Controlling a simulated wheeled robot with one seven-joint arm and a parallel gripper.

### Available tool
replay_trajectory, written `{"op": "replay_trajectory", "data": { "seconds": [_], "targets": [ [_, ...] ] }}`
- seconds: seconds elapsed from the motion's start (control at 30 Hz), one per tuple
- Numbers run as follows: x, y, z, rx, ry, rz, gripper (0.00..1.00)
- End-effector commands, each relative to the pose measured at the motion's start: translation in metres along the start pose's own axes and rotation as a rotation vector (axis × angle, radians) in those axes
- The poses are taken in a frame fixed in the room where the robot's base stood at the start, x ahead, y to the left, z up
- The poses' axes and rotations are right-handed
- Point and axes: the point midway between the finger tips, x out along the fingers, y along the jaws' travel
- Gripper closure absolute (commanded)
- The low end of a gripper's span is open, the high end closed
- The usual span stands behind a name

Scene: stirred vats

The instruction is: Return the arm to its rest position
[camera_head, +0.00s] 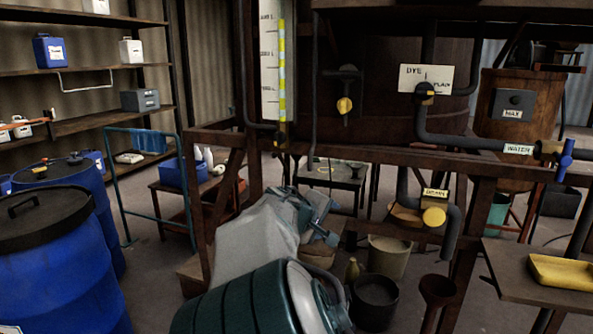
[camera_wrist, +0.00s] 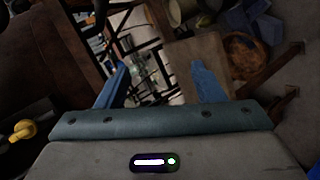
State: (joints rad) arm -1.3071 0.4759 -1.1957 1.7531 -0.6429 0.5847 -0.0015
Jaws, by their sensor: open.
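My arm reaches up from the bottom of the head view, with a dark green and grey link in front and a pale grey link behind it. My gripper (camera_head: 324,218) is at its far end, in front of the rusty frame below the big vat (camera_head: 395,75). In the wrist view, my gripper (camera_wrist: 160,84) shows two blue fingers standing well apart. Nothing is held between them. Part of the gripper is hidden by the arm in the head view.
The rusty frame (camera_head: 375,160) with pipes and yellow-knobbed valves stands close behind my gripper. Blue drums (camera_head: 60,265) stand at left. A dark bucket (camera_head: 374,300) and a pale bucket (camera_head: 388,257) are on the floor. A yellow tray (camera_head: 562,271) lies on a table at right.

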Motion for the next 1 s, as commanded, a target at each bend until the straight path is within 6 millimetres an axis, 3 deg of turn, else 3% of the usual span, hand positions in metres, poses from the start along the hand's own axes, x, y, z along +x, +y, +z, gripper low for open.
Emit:
{"op": "replay_trajectory", "data": {
  "seconds": [0.03,0.17,0.37,0.6,1.0],
  "targets": [
    [0.011,0.003,0.025,0.054,-0.043,-0.071,0.38],
    [0.024,-0.011,0.079,0.181,-0.131,-0.243,0.38],
    [0.005,-0.028,0.143,0.362,-0.223,-0.468,0.38],
    [-0.054,-0.033,0.197,0.551,-0.281,-0.666,0.38],
    [-0.172,-0.040,0.259,0.758,-0.337,-0.793,0.38]
  ]
}}
